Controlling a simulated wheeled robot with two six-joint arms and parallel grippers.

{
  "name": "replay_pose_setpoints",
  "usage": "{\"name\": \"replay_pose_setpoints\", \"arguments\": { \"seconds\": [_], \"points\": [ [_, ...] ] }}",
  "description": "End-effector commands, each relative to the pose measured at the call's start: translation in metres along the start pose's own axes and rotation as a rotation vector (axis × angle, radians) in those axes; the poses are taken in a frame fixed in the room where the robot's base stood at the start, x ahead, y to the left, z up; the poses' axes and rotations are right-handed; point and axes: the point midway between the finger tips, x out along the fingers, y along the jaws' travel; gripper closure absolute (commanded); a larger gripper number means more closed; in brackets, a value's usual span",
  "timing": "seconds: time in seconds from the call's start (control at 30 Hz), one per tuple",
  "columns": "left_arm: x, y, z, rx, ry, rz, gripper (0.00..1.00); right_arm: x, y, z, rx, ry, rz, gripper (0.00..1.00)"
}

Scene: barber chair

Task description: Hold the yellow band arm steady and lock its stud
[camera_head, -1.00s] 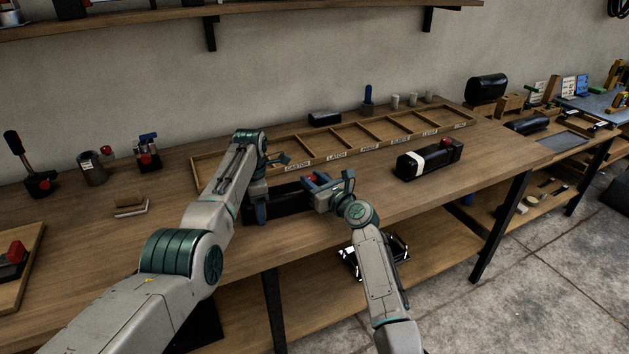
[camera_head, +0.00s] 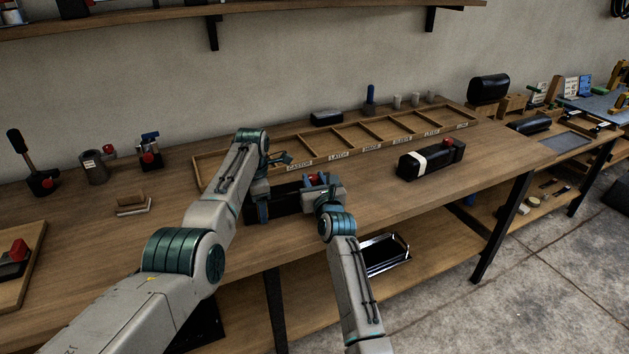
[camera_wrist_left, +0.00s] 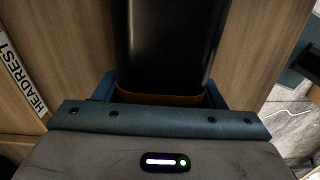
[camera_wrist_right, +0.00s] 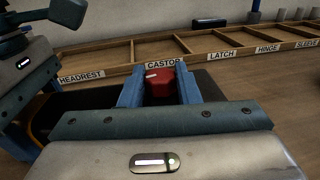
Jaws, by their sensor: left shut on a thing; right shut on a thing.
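The banded arm (camera_head: 293,203) is a black padded block lying near the front edge of the bench. My left gripper (camera_head: 260,208) is shut across its left part, and the left wrist view shows the black block (camera_wrist_left: 172,45) between the fingers. A strip of its yellow band (camera_wrist_left: 170,99) shows at the gripper; the rest is hidden. The red stud (camera_head: 313,179) is at the block's right end. My right gripper (camera_head: 318,190) is shut on the stud, which shows between its fingers in the right wrist view (camera_wrist_right: 160,85). I cannot tell whether it is locked.
A labelled wooden tray (camera_head: 318,160) lies behind the block. A white-banded black arm (camera_head: 411,166) with a red stud lies to the right. A sanding block (camera_head: 131,204) and several tools stand at the left. Bare bench lies between the two arms.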

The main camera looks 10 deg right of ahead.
Motion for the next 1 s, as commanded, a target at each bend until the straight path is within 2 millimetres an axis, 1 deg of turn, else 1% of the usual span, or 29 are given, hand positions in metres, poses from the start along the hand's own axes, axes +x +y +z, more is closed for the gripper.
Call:
{"name": "replay_pose_setpoints", "arguments": {
  "seconds": [0.03, 0.27, 0.3, 0.4, 0.67, 0.77, 0.87, 1.0],
  "points": [
    [-0.001, 0.000, -0.001, -0.001, 0.001, -0.001, 0.80, -0.001, 0.000, -0.003, -0.002, 0.004, -0.001, 0.93],
    [0.000, 0.000, -0.001, -0.002, 0.001, 0.000, 0.80, -0.001, 0.000, -0.003, -0.002, 0.004, -0.001, 0.93],
    [0.000, 0.000, -0.001, -0.003, 0.001, 0.000, 0.80, -0.001, 0.000, -0.003, -0.002, 0.004, -0.001, 0.67],
    [0.000, 0.001, -0.001, -0.003, 0.001, 0.000, 0.80, -0.001, 0.000, -0.002, -0.001, 0.003, -0.001, 0.49],
    [0.000, 0.001, -0.001, -0.003, 0.001, 0.001, 0.80, 0.000, 0.000, 0.000, -0.001, 0.001, 0.000, 0.49],
    [0.000, 0.001, -0.001, -0.003, 0.001, 0.001, 0.80, 0.000, 0.000, 0.006, -0.001, -0.002, 0.000, 0.49],
    [0.000, 0.001, -0.001, -0.003, 0.001, 0.001, 0.80, 0.000, 0.000, 0.020, -0.001, -0.003, 0.000, 0.49],
    [0.000, 0.001, -0.001, -0.003, 0.001, 0.001, 0.80, 0.000, 0.000, 0.048, -0.001, -0.004, -0.001, 0.49]
  ]
}}
